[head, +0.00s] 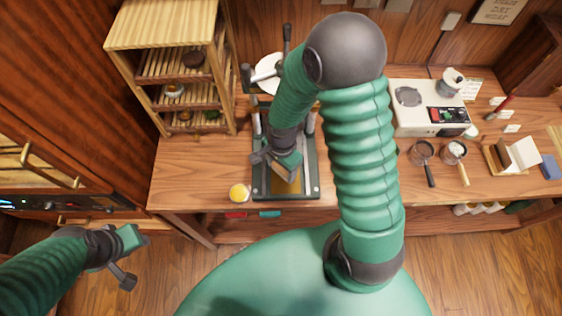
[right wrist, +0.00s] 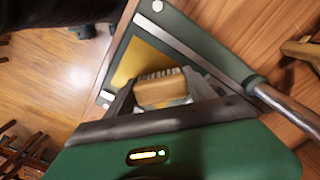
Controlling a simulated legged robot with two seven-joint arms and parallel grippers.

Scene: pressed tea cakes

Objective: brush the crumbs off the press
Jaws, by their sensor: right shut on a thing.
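The press (head: 312,190) stands on the wooden counter, with a dark green frame, metal posts and a brass-coloured plate in its base. In the right wrist view the brass plate (right wrist: 142,58) shows behind the fingers. My right gripper (head: 282,170) is over the press base and shut on a small wooden brush (right wrist: 160,90) with pale bristles. The brush is close above or on the plate; I cannot tell if it touches. I cannot make out crumbs. My left gripper (head: 134,262) hangs over the floor at lower left, apart from the press; its finger gap is unclear.
A slatted wooden rack (head: 145,95) is at left. A white appliance (head: 430,107) and pans (head: 422,152) are at right. My right arm hides the counter right of the press.

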